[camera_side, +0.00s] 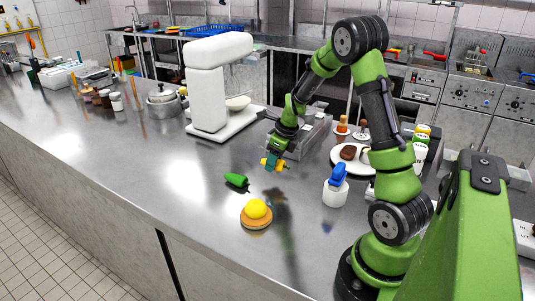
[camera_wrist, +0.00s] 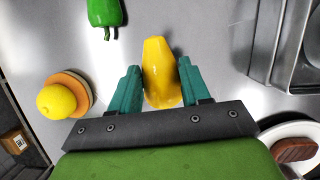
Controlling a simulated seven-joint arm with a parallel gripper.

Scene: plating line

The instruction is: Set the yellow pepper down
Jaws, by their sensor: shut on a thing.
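The yellow pepper (camera_wrist: 161,70) is between the two teal fingers of my gripper (camera_wrist: 159,88) in the wrist view. My gripper is shut on it. In the side view my gripper (camera_side: 274,163) points down with the yellow pepper (camera_side: 266,162) sticking out at its sides. The pepper appears to be held above the steel counter (camera_side: 180,185), behind the green pepper; the exact height is hard to tell.
A green pepper (camera_side: 237,180) lies on the counter nearby. A white mixer (camera_side: 208,90), a metal tray (camera_side: 308,138), a plate (camera_side: 340,160) with food and a blue-topped bottle (camera_side: 336,190) stand around.

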